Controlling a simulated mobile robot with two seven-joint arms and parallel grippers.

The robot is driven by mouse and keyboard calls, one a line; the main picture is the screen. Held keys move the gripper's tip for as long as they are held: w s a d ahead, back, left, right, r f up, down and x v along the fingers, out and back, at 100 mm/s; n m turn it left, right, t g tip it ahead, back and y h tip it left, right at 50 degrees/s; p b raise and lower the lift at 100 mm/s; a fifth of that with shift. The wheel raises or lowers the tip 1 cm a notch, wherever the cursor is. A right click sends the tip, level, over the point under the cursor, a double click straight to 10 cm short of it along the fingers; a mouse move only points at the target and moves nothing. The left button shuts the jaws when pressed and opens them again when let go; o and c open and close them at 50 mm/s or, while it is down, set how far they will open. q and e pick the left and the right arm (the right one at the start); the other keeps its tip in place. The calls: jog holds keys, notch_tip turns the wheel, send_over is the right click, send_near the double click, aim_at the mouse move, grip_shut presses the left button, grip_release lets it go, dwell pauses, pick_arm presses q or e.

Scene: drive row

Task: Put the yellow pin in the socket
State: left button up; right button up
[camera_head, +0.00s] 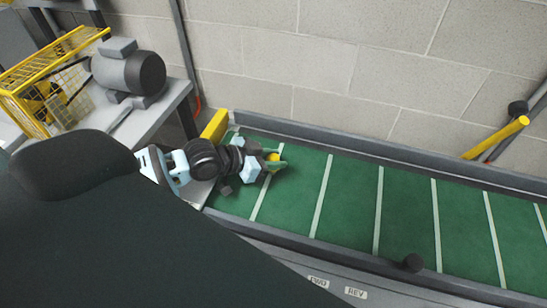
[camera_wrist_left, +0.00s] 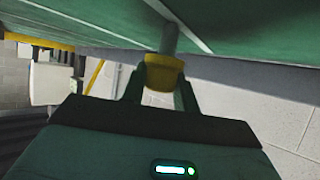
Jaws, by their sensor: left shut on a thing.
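My left gripper (camera_head: 275,160) is shut on the yellow pin (camera_head: 273,157) above the left end of the green conveyor belt. In the left wrist view the pin's yellow head (camera_wrist_left: 164,74) sits between the two green fingers. Its grey shaft (camera_wrist_left: 170,38) points away from the gripper toward the green belt surface. I cannot tell whether the shaft's tip touches anything. I cannot make out a socket in either view. My right gripper is not in view.
The conveyor belt (camera_head: 348,205) has white cross stripes and grey side rails. A dark round knob (camera_head: 413,262) is at its near rail. A grey motor (camera_head: 130,72) and a yellow wire cage (camera_head: 50,85) stand at the left. A block wall (camera_head: 320,60) is behind.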

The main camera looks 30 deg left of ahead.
pick_arm(q)
jog(key=o, duration=1)
jog(key=shift+c, duration=0.2)
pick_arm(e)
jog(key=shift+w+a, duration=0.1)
pick_arm(q)
jog(key=shift+r, duration=0.15)
jog(key=p+v, duration=0.1)
jog(key=v, duration=1.1)
jog(key=shift+p, duration=0.35)
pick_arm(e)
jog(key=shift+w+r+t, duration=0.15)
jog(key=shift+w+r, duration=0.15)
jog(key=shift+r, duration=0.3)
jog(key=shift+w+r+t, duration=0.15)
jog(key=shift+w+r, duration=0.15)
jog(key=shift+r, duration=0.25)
pick_arm(q)
jog(key=shift+o, duration=0.3)
